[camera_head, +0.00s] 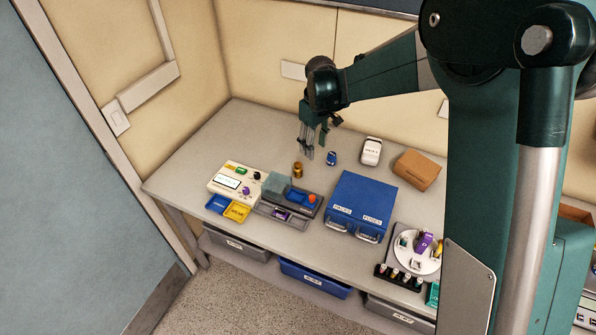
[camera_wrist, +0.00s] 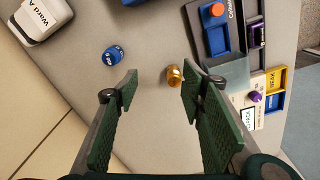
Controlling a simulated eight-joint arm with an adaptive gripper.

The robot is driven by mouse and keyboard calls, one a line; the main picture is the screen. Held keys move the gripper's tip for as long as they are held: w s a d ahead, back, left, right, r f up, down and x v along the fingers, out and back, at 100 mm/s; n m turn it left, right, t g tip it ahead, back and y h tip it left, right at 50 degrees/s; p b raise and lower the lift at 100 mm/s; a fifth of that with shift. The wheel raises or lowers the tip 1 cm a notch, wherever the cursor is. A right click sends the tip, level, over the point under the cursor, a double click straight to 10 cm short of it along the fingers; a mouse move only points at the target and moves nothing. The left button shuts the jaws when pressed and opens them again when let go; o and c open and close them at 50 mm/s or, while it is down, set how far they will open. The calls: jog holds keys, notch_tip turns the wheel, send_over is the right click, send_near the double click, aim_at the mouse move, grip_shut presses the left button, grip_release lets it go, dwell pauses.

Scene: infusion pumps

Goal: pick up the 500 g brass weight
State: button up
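The brass weight (camera_head: 298,170) is a small gold, knobbed cylinder standing upright on the grey bench, behind the pumps. In the wrist view the brass weight (camera_wrist: 174,77) shows between the fingertips, closer to the right-hand finger. Its marking is too small to read. My gripper (camera_head: 307,152) points down over the bench and appears slightly behind and above the weight. In the wrist view my gripper (camera_wrist: 159,72) is open, with its two green padded fingers wide apart and nothing held between them.
A small blue object (camera_head: 331,158) stands right of the weight. A white device (camera_head: 371,151) and a brown box (camera_head: 416,170) stand farther right. A grey pump unit (camera_head: 305,200), a white panel (camera_head: 233,180) and a blue case (camera_head: 361,200) are in front. The bench's back left is clear.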

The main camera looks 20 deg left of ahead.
jog(key=n, duration=0.1)
send_over(298, 164)
notch_tip(298, 164, down, 6)
jog(key=shift+f, duration=0.1)
jog(key=shift+f, duration=0.1)
jog(key=shift+f, duration=1.15)
jog(key=shift+f, duration=0.1)
jog(key=shift+f, duration=2.55)
jog(key=c, duration=1.3)
